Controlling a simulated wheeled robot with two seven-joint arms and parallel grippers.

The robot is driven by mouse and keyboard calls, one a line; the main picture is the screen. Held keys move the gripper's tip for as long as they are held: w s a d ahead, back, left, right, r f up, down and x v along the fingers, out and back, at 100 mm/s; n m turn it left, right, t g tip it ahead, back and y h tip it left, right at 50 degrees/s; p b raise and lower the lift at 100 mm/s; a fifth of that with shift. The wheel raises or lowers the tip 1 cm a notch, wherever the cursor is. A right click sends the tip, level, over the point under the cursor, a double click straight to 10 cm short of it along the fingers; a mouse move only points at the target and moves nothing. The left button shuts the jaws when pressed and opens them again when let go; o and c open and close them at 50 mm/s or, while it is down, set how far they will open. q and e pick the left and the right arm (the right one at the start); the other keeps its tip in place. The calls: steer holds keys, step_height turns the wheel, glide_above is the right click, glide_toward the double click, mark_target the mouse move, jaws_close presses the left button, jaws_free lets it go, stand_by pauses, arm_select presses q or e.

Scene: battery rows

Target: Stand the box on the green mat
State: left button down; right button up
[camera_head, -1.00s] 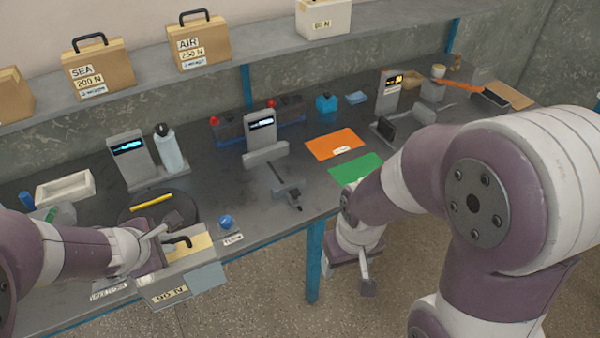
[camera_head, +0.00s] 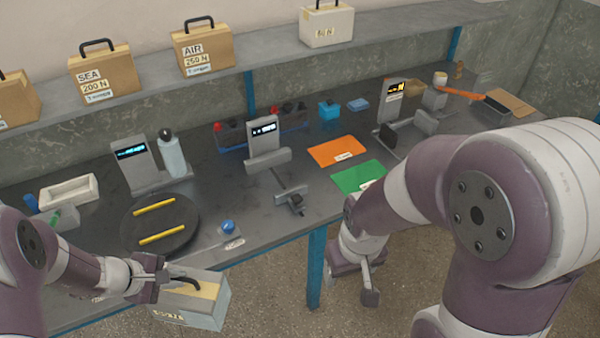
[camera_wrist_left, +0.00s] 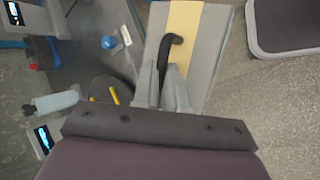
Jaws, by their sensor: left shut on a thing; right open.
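The box (camera_head: 205,309) is grey with a yellowish strip on top, a dark handle and a label on its front. My left gripper (camera_head: 170,280) is shut on its dark handle and holds it beyond the table's front edge, above the floor. The left wrist view shows the box (camera_wrist_left: 218,50) with the fingers (camera_wrist_left: 170,75) at its handle. The green mat (camera_head: 350,178) lies flat near the front of the table, right of the middle, partly behind my right arm. My right gripper (camera_head: 358,282) is open and empty in front of the table.
An orange mat (camera_head: 330,151) lies behind the green one. A black round plate with two yellow bars (camera_head: 165,236) is at the left front. A clamp-like device (camera_head: 285,190) and a blue knob (camera_head: 228,227) stand between it and the green mat. Labelled cases (camera_head: 103,75) line the shelf.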

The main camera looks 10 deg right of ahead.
arm_select(q)
steer(key=f+m+g, duration=0.2)
steer(key=f+m, duration=0.1)
steer(key=f, duration=0.2)
steer(key=a+f+m+g, duration=0.1)
steer(key=f+m+g, duration=0.1)
steer(key=f+m, duration=0.2)
steer(key=a+f+m+g, duration=0.1)
steer(key=f+m+g, duration=0.1)
steer(key=f+m, duration=0.2)
step_height(320, 180, down, 3)
steer(key=shift+a+f+g+h, duration=0.1)
steer(key=shift+a+g+h, duration=0.05)
steer(key=shift+g+h, duration=0.2)
steer(key=shift+w+f, duration=0.1)
